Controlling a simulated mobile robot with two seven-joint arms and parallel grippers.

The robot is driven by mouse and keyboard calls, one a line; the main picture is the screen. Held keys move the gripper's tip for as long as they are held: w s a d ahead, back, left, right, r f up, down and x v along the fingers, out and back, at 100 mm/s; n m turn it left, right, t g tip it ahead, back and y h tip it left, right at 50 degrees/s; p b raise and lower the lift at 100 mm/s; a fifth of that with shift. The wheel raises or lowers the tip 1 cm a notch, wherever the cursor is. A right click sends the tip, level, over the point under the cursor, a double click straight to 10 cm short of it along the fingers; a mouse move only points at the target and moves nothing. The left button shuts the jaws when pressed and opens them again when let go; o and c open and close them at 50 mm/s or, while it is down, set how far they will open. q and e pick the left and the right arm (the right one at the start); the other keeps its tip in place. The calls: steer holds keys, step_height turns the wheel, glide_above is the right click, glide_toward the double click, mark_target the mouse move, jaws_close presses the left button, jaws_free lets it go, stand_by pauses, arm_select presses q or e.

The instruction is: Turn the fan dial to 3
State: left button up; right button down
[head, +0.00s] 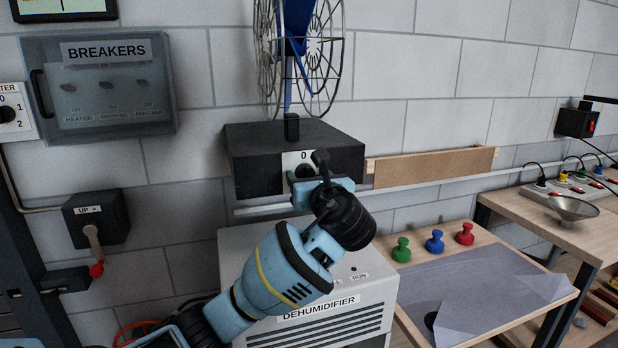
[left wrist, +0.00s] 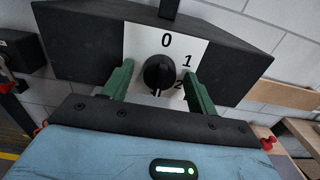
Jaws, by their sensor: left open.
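The fan (head: 298,60) stands on a dark box (head: 250,165) at the wall. The box's front has a white plate (head: 290,158) with the fan dial, which my left gripper mostly hides in the head view. In the left wrist view the dial is a round black knob (left wrist: 159,72). The plate shows 0 at the top, 1 at the right and 2 at the lower right; a 3 cannot be seen. A pale mark on the knob points down. My left gripper (head: 307,177) is open, its green fingers on either side of the knob; contact cannot be told.
A dehumidifier (head: 345,310) stands below the fan box. A breaker panel (head: 100,85) and a lever switch (head: 95,220) are on the wall at left. A wooden batten (head: 435,166) is at right, above a table with green, blue and red knobbed pieces (head: 434,242).

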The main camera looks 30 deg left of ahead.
arm_select(q)
steer(key=v, duration=0.7)
steer(key=shift+s+d, duration=0.25)
steer(key=shift+s, duration=0.05)
steer(key=shift+f, duration=0.15)
steer(key=s+d+f+n+g+h, duration=0.2)
steer(key=s+f+n+h, duration=0.25)
steer(key=f, duration=0.95)
steer(key=s+d+f+n+g+h, duration=0.1)
steer(key=s+f+n+h, duration=0.4)
steer(key=f, duration=0.9)
steer(key=s+d+f+n+g+h, duration=0.1)
steer(key=s+f+n+g+h, duration=0.1)
steer(key=s+f+n, duration=0.5)
steer(key=s+d+f+n+g+h, duration=0.1)
steer(key=s+f+n+g, duration=0.15)
steer(key=s, duration=0.85)
steer(key=s+d+f+n+g+h, duration=0.15)
steer(key=s+f+n, duration=0.3)
steer(key=s, duration=0.55)
steer(key=w+d+f+t+h, duration=0.1)
steer(key=w+f+t, duration=0.5)
steer(key=f, duration=0.3)
steer(key=shift+w+d+f+t+h, duration=0.3)
steer(key=shift+w+t, duration=0.1)
steer(key=shift+t, duration=0.1)
